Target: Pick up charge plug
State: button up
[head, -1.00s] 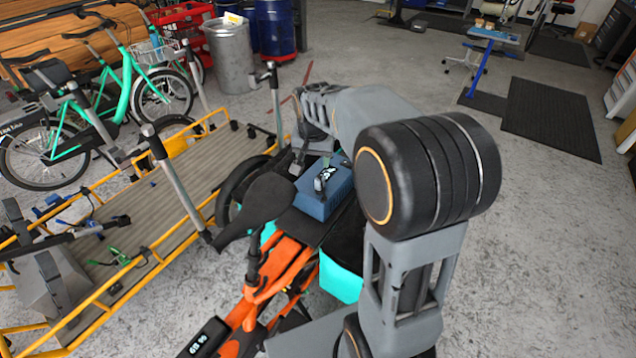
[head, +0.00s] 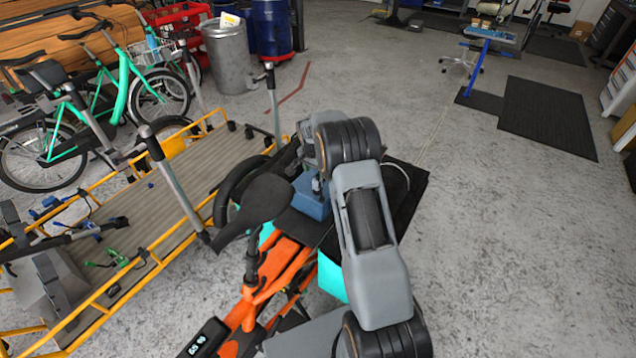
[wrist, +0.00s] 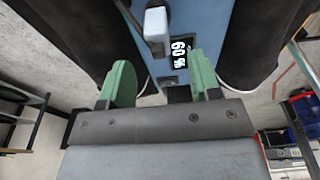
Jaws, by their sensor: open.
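A blue battery box (wrist: 188,18) with a small "60 %" display (wrist: 178,52) fills the upper middle of the wrist view. In the head view, the blue box (head: 308,204) sits on the orange cargo bike, partly hidden by my arm. A light grey, block-shaped piece (wrist: 156,24) stands up from the box; it may be the charge plug, but I cannot tell for sure. My gripper (wrist: 160,80) is open, its two green fingers spread apart over the box. The grey piece is ahead of the fingers, and nothing shows held between them. In the head view my wrist hides the fingers.
The black bike saddle (head: 266,198) is close to the left of the box. A yellow-railed cargo bed (head: 165,215) with grey posts and loose green and blue connectors (head: 107,262) lies further left. A thin pale cable (head: 404,172) curves over black material.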

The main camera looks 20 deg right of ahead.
aim_at(317, 175)
jog(key=shift+w+d+f+p, duration=0.1)
jog(key=shift+d+f+p, duration=0.1)
jog(key=shift+f, duration=0.85)
jog(key=shift+w+d+f+p, duration=0.1)
jog(key=shift+d+f+p, duration=0.1)
jog(key=shift+f, duration=0.9)
jog(key=shift+d+f+p, duration=0.1)
jog(key=shift+f+p, duration=0.1)
jog(key=shift+f, duration=0.85)
jog(key=shift+c, duration=0.4)
jog(key=c, duration=0.9)
